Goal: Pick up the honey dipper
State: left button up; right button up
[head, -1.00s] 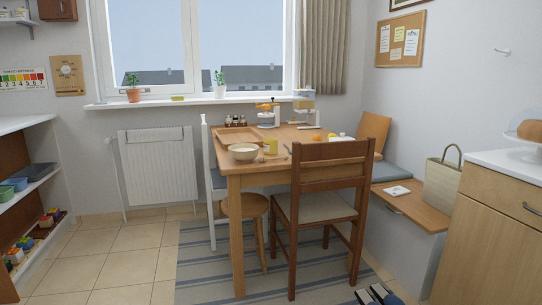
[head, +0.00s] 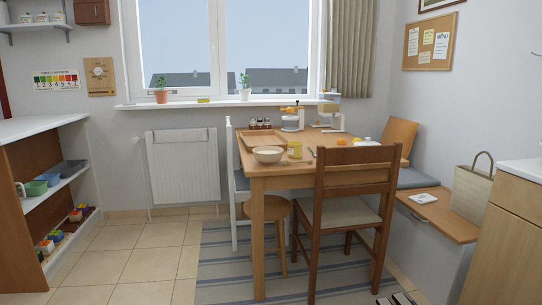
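The wooden table (head: 258,186) stands in the middle of the head view. On its near left part sit a pale bowl (head: 268,154) and a yellow jar or cup (head: 295,150). I cannot make out the honey dipper for certain; small items beside the bowl and cup are too small to tell.
A dark wooden chair (head: 352,158) stands at the table's near side, with a round stool (head: 268,208) to its left. A white chair (head: 230,190) is at the left side. Open tiled floor (head: 135,250) lies left of the striped rug (head: 225,265).

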aim_at(286, 161)
jog(key=i+j+z, duration=0.25)
jog(key=z, duration=0.25)
jog(key=i+j+z, duration=0.2)
jog(key=z, duration=0.3)
jog(key=j, duration=0.1)
